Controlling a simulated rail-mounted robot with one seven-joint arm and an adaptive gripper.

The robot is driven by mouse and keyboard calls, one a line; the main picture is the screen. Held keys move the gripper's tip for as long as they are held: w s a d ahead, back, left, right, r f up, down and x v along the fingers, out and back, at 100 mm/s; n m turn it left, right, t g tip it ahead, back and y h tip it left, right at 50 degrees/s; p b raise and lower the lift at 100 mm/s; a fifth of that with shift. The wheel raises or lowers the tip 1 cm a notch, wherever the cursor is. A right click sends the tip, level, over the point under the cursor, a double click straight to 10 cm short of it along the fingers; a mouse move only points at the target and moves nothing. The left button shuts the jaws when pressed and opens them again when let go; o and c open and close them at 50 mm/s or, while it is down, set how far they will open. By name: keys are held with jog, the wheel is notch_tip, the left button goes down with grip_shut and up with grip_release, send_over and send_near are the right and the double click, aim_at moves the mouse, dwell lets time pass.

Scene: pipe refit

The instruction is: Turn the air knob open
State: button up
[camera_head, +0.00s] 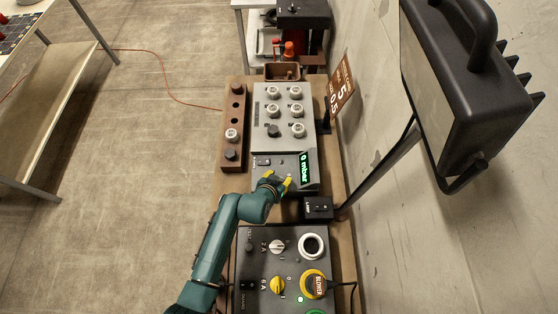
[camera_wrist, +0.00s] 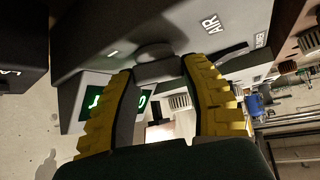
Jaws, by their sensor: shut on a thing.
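The grey control box with the green display reading "0 mbar" (camera_head: 307,168) stands in the middle of the bench. My gripper (camera_head: 276,180) reaches its near face with yellow fingers. In the wrist view the fingers (camera_wrist: 158,70) are closed on either side of a grey knob (camera_wrist: 155,52), which sits on the panel beside the printed word AIR (camera_wrist: 208,32). The knob's bar lies between the fingertips. In the head view the knob is hidden behind my gripper. The knob's exact turn angle is hard to tell.
A grey panel with several white knobs (camera_head: 283,92) stands behind the box, with a brown rack (camera_head: 233,128) to its left. A small black box (camera_head: 318,208) and a large lamp (camera_head: 465,80) are right.

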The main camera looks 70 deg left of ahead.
jog(key=m+b, duration=0.1)
jog(key=m+t+h+b, duration=0.1)
jog(key=shift+s+a+f+m+t+h, duration=0.1)
jog(key=shift+f+m+t+h, duration=0.2)
jog(key=shift+f+m, duration=0.1)
jog(key=m+t+h+b, duration=0.1)
jog(key=m+h+b, duration=0.1)
jog(key=m+b, duration=0.1)
jog(key=shift+m+b, duration=0.3)
jog(key=shift+b, duration=0.2)
jog(key=m+h+b, duration=0.3)
jog(key=m+b, duration=0.1)
jog(key=shift+t+h, duration=0.4)
jog(key=shift+r+m+h+b, duration=0.1)
jog(key=shift+m+h+b, duration=0.9)
jog(key=shift+m, duration=0.4)
jog(key=o, duration=1.2)
jog(key=shift+r, duration=0.2)
